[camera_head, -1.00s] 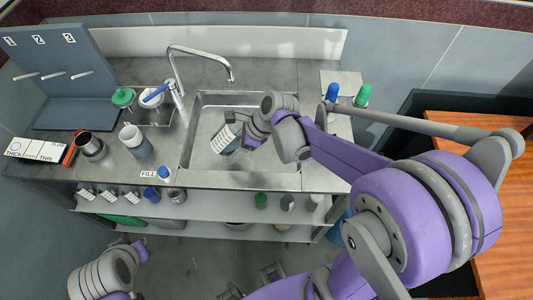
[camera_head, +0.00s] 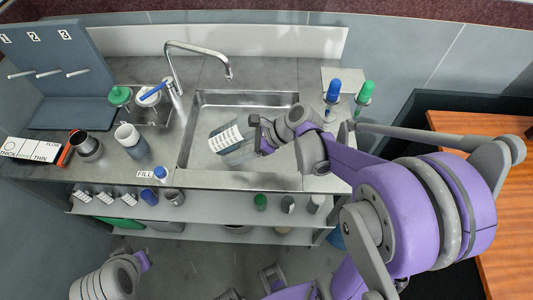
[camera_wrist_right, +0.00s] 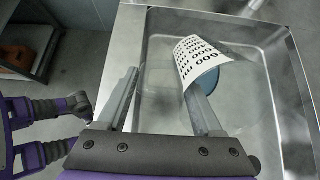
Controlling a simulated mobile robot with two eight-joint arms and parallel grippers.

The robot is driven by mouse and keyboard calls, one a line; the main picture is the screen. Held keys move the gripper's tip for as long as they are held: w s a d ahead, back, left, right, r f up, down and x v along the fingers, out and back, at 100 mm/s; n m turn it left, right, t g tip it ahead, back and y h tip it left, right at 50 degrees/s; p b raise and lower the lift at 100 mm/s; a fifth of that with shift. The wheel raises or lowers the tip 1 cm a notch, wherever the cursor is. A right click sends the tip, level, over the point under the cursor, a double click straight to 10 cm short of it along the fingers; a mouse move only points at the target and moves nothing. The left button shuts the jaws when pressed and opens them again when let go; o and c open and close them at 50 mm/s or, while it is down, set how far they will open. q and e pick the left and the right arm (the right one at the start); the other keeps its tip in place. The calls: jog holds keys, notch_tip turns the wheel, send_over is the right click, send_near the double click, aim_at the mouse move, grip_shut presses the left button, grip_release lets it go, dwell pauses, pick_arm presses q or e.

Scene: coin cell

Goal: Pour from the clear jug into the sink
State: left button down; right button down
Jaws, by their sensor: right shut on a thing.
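The clear jug (camera_head: 238,155) has a white printed label and is tilted well over above the sink basin. My right gripper (camera_head: 262,137) is shut on it from its right side. In the right wrist view, the jug's label (camera_wrist_right: 200,62) and a blue round patch (camera_wrist_right: 206,82) show beyond the fingers of my right gripper (camera_wrist_right: 165,103). I cannot tell whether liquid is leaving the jug. The steel sink (camera_head: 186,146) lies around and below it, and part of the basin is hidden by the jug and my arm.
A tall curved faucet (camera_head: 200,47) stands behind the sink. Blue-capped (camera_head: 333,92) and green-capped (camera_head: 365,92) bottles stand close behind my right arm.

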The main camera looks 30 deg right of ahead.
jog(key=shift+w+f, duration=0.15)
jog(key=shift+f, duration=0.05)
jog(key=shift+y+b, duration=0.4)
jog(key=shift+b, duration=0.1)
jog(key=shift+d+f+t, duration=0.1)
jog(key=shift+f+t, duration=0.05)
jog(key=shift+t, duration=0.15)
jog(key=shift+s+y+b, duration=0.2)
jog(key=shift+y+b, duration=0.1)
jog(key=shift+b, duration=0.05)
jog(key=shift+w+f, duration=0.1)
jog(key=shift+f, duration=0.05)
jog(key=shift+d+t+y+b, duration=0.1)
jog(key=shift+t+y+b, duration=0.2)
jog(key=shift+b, duration=0.25)
jog(key=shift+s+d+f+t+y+b, duration=0.25)
jog(key=shift+f+t+y+b, duration=0.4)
jog(key=shift+b, duration=0.8)
